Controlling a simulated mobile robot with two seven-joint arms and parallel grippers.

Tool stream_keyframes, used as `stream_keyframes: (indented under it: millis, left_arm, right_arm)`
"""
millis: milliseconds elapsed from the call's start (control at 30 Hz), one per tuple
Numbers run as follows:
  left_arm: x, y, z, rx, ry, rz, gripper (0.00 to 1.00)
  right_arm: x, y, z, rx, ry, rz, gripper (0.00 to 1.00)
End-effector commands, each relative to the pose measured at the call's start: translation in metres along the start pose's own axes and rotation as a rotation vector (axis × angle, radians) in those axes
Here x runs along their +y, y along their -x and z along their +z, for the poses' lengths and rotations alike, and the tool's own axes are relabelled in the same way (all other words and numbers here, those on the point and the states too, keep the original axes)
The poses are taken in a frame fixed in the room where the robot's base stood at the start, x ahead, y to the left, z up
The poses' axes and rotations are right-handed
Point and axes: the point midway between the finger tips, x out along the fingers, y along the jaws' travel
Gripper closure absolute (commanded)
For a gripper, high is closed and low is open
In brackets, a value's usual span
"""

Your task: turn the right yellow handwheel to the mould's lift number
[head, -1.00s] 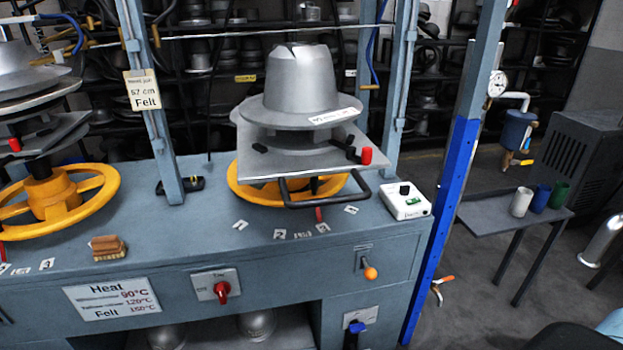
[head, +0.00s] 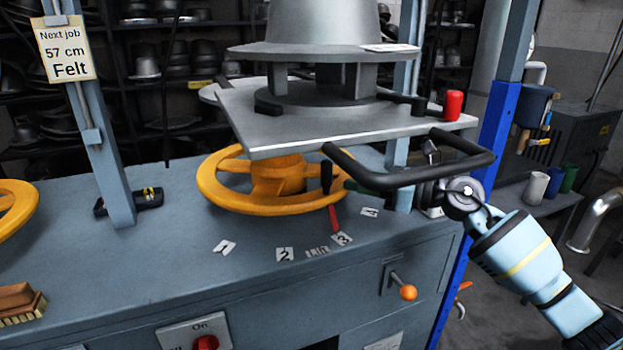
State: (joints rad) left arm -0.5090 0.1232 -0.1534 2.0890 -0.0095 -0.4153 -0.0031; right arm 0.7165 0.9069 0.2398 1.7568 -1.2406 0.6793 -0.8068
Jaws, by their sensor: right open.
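The right yellow handwheel (head: 222,191) lies flat under the press plate (head: 330,130). A black upright knob (head: 326,177) stands near its front right rim. A red pointer (head: 334,217) at the wheel's front points close to the number 3 tag (head: 342,239). Tags 1, 2 and 4 lie around it. The grey mould (head: 320,28) sits above the plate; its brim label (head: 390,48) is unreadable. My right gripper (head: 448,192) is open at the right of the wheel, partly hidden behind the black bar handle; contact with the wheel cannot be seen. My left gripper is out of view.
The black bar handle (head: 375,180) juts out over the wheel's right front. A red knob (head: 453,105) is on the plate. A blue post (head: 490,150) stands right. A sign (head: 67,48) reads 57 cm Felt.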

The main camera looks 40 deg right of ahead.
Motion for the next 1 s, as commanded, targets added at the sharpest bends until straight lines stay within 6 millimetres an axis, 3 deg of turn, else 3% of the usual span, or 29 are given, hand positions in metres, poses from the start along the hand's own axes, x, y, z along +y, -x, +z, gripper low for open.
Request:
stream_keyframes:
  millis: [367,800,1000]
  left_arm:
    - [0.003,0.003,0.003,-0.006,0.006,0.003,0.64]
    - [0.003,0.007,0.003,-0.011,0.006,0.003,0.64]
    - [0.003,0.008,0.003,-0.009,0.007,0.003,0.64]
  right_arm:
    - [-0.004,-0.005,0.008,0.004,0.042,-0.004,0.59]
    - [-0.004,-0.060,0.008,0.002,0.039,-0.004,0.59]
    - [-0.004,-0.075,0.006,0.005,0.039,-0.004,0.59]
